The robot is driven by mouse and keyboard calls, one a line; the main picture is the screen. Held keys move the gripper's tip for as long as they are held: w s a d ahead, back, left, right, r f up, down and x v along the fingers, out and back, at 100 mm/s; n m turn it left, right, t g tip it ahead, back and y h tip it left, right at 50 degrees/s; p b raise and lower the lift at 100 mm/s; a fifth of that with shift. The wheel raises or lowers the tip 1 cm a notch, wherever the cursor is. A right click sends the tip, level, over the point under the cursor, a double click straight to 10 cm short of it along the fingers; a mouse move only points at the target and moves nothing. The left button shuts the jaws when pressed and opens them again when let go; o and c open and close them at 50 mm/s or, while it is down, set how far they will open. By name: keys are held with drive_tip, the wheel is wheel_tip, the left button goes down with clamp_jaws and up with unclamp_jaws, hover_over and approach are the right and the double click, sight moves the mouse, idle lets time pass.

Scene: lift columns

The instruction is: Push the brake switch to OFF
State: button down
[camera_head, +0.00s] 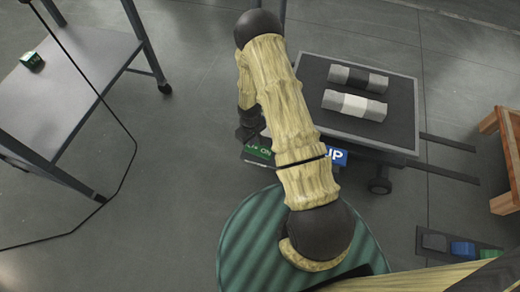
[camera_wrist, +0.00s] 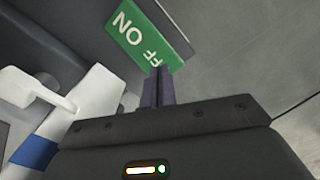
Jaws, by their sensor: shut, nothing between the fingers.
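A green plate (camera_head: 259,153) with white lettering is on the near edge of the dark-topped cart, partly behind my arm. In the wrist view the green plate (camera_wrist: 148,33) reads ON upside down, with FF beside it. My gripper (camera_wrist: 158,75) is shut and empty, its fingertips overlapping the plate's lower edge by the FF letters; I cannot tell whether they touch. In the head view my gripper (camera_head: 250,125) is dark and mostly hidden by my arm. A white lever-like part (camera_wrist: 85,105) stands left of the fingers. The brake switch's position is unclear.
The cart (camera_head: 398,130) carries a grey-and-black bar (camera_head: 357,79) and a grey-and-white bar (camera_head: 354,105). A blue UP plate (camera_head: 338,157) is right of my arm. A grey table (camera_head: 60,85) with a green box (camera_head: 32,61) stands left. A wooden frame (camera_head: 503,203) is right.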

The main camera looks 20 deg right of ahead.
drive_tip(key=shift+f+b, duration=0.55)
drive_tip(key=shift+f, duration=0.6)
idle(0.7)
drive_tip(key=shift+r+p, duration=3.35)
drive_tip(key=shift+r, duration=0.25)
drive_tip(key=shift+f, duration=0.1)
